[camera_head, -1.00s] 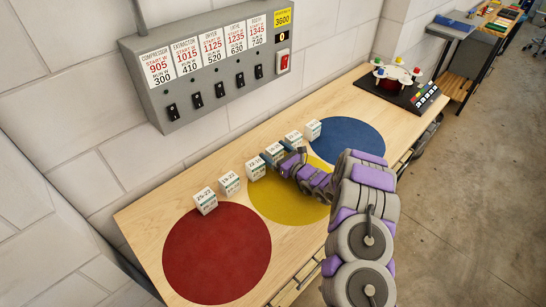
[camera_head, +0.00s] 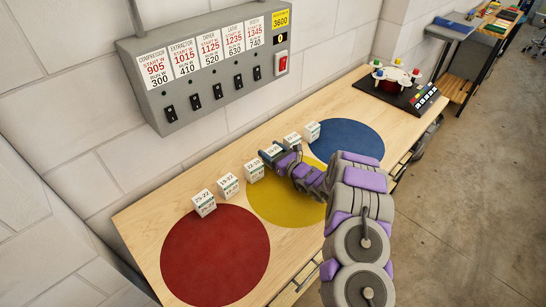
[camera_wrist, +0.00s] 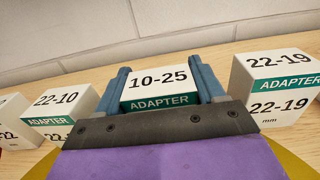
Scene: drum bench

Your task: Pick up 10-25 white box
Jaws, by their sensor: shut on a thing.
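The white 10-25 box (camera_wrist: 160,86), with a green ADAPTER band, sits between the two blue fingers of my gripper (camera_wrist: 164,88) in the wrist view. The fingers are shut on its left and right sides. Its lower part is hidden behind the gripper's dark front plate. In the head view my gripper (camera_head: 273,152) holds the box (camera_head: 272,148) in the row of white boxes, near the back edge of the yellow circle (camera_head: 280,200). I cannot tell whether the box is clear of the table.
The 22-10 box (camera_wrist: 62,105) stands close on the left and the 22-19 box (camera_wrist: 278,85) close on the right. Other white boxes stand along the row. A grey switch panel (camera_head: 215,70) hangs on the wall behind. The red circle (camera_head: 215,255) is bare.

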